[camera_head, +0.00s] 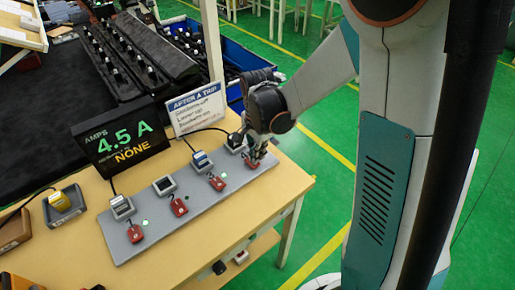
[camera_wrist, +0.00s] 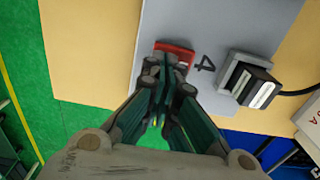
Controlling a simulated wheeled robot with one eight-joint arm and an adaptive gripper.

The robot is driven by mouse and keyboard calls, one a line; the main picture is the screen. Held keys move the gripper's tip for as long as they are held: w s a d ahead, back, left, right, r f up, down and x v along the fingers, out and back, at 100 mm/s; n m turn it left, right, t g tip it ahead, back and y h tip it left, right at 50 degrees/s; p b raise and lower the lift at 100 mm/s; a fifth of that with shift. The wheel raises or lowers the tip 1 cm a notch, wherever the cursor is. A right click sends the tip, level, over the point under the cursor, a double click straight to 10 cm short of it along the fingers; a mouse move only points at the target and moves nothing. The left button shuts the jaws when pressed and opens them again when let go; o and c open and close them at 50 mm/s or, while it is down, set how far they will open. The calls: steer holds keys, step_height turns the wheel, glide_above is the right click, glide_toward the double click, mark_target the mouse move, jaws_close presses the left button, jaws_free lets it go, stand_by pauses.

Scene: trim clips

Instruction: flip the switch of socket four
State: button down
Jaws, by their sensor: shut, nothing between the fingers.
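The grey socket strip (camera_head: 200,208) lies along the table with several sockets, each with a red switch. The switch of socket four (camera_head: 264,161) is at the strip's far right end; in the wrist view it is a red rocker (camera_wrist: 175,48) beside a printed "4" (camera_wrist: 205,63). A black plug (camera_wrist: 250,86) sits in socket four. My gripper (camera_head: 254,158) is shut and empty, its fingertips (camera_wrist: 167,66) right at the red switch and partly covering it. I cannot tell whether they touch it, nor its position.
A black display (camera_head: 122,139) reads 4.5 A and NONE. A white sign (camera_head: 197,106) stands behind the strip. Other red switches (camera_head: 217,182) have green lights beside them. A yellow-topped plug (camera_head: 60,201) is at the left. The table's right edge (camera_head: 300,185) is close to my gripper.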

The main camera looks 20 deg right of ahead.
steer(key=shift+f, duration=0.25)
steer(key=shift+s+f+t+b, duration=0.15)
steer(key=shift+f+t+b, duration=0.15)
steer(key=shift+f+t, duration=0.1)
steer(key=shift+r, duration=0.15)
steer(key=shift+w, duration=0.2)
steer(key=shift+w+a+r, duration=0.2)
steer(key=shift+w, duration=0.4)
steer(key=shift+r+p, duration=0.3)
steer(key=shift+p, duration=0.1)
step_height(320, 180, up, 13)
steer(key=s+p, duration=0.2)
steer(key=p, duration=0.3)
steer(key=shift+s+d, duration=0.4)
